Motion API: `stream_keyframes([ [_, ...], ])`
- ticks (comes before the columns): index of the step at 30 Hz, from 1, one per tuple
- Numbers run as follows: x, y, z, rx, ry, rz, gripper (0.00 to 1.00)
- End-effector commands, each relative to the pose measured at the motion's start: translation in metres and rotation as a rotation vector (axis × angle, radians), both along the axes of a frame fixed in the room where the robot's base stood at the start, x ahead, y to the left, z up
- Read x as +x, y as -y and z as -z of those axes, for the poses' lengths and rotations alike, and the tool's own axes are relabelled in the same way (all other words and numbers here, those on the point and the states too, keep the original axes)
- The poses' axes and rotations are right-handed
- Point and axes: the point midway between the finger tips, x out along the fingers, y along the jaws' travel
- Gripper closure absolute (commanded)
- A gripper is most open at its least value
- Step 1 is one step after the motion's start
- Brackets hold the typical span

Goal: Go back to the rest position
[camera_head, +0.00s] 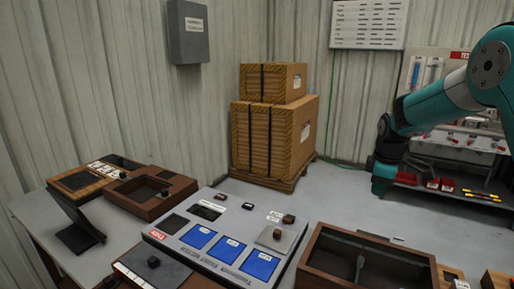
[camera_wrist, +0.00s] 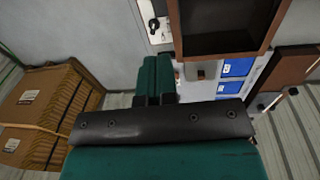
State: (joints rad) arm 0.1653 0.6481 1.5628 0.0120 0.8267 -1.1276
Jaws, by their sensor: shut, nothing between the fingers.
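My gripper (camera_wrist: 156,64) shows in the wrist view, its two teal fingers side by side and shut, with nothing between them. The fingers stand out over the work area, with a grey panel with blue pads (camera_wrist: 236,68) to their right and a brown open box (camera_wrist: 220,25) above right in the picture. I cannot tell how high they are above these.
The bench carries a grey panel with blue pads (camera_head: 228,250), a brown open box (camera_head: 368,262) and brown trays (camera_head: 150,192). A shelf rack (camera_head: 455,160) stands behind my arm. Grey floor is clear before the crates.

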Motion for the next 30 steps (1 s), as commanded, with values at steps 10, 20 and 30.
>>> stream_keyframes([
  [10, -0.176, -0.175, -0.09, 0.246, -0.012, 0.158, 1.0],
  [20, -0.337, -0.232, -0.095, 0.392, -0.139, 0.297, 1.0],
  [30, -0.352, -0.235, -0.093, 0.403, -0.158, 0.315, 1.0],
])
